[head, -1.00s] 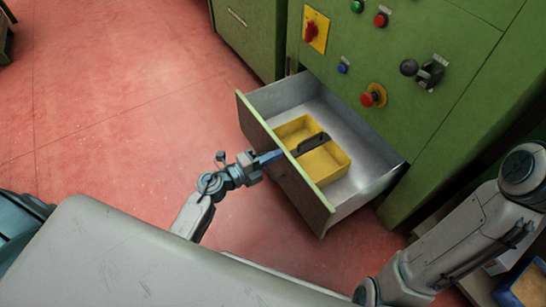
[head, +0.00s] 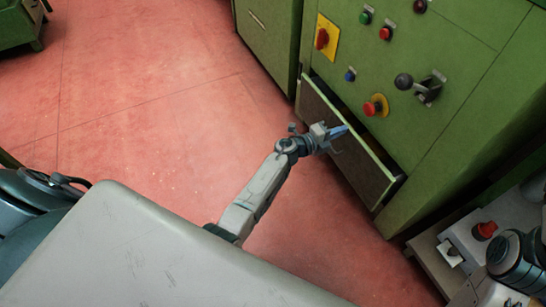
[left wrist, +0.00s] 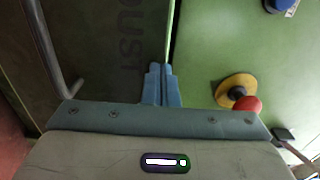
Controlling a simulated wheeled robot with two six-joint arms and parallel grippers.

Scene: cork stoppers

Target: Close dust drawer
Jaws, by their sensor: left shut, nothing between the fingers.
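In the left wrist view the drawer front (left wrist: 105,75) bears the word DUST and has a bar handle (left wrist: 50,55). My left gripper (head: 340,131) is shut and empty, its blue fingertips at the drawer front near the top edge. The fingertips (left wrist: 160,75) also show close to the gap in the left wrist view; contact is unclear. My right gripper is not in view.
Buttons and a red knob (head: 322,38) are on the cabinet face above the drawer, with a red emergency button (head: 373,107) close to its top edge. A bench with a red button (head: 485,230) stands at right. The red floor (head: 150,100) at left is clear.

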